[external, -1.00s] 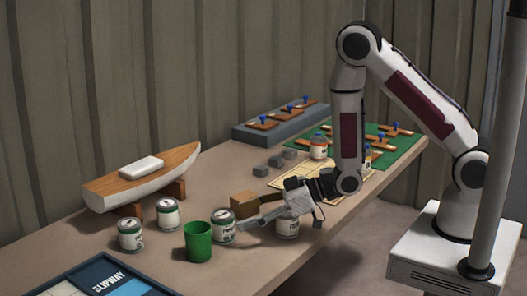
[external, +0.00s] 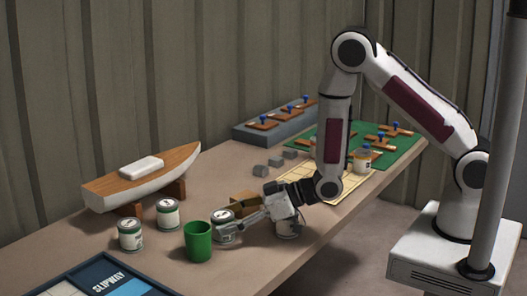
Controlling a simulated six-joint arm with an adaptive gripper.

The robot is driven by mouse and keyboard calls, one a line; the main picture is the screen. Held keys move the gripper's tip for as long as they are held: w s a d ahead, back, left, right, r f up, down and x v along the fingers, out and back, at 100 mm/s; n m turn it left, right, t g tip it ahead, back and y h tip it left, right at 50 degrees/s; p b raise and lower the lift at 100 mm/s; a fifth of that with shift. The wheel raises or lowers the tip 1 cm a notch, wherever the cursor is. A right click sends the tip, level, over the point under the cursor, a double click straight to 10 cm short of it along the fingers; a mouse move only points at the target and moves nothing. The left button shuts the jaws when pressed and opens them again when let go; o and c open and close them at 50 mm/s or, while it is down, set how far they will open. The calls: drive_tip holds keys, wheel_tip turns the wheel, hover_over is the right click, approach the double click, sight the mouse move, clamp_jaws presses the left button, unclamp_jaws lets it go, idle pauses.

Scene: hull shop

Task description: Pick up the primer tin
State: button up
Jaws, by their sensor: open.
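Several similar white tins with dark-rimmed lids stand upright on the bench; their labels are too small to read, so I cannot tell which is the primer tin. One tin (external: 219,216) is right at my gripper (external: 238,227), whose open fingers point left and downward and partly cover it. I cannot tell whether they touch it. Two more tins stand further left, one near the front (external: 130,234) and one behind it (external: 168,214). Another tin (external: 288,229) is below my wrist, its top hidden by the gripper body.
A green cup (external: 198,242) stands just left of the tin at my fingers. A brown block (external: 243,199) lies behind the gripper. A model boat hull (external: 142,180) sits at the back left, and a dark SLIPWAY tray (external: 82,272) at the front left.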

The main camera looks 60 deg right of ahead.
drive_tip(key=shift+w, duration=0.1)
idle(0.4)
drive_tip(key=c, duration=1.4)
drive_tip(key=shift+r, duration=0.1)
drive_tip(key=shift+c, duration=0.2)
drive_tip(key=shift+r, duration=4.9)
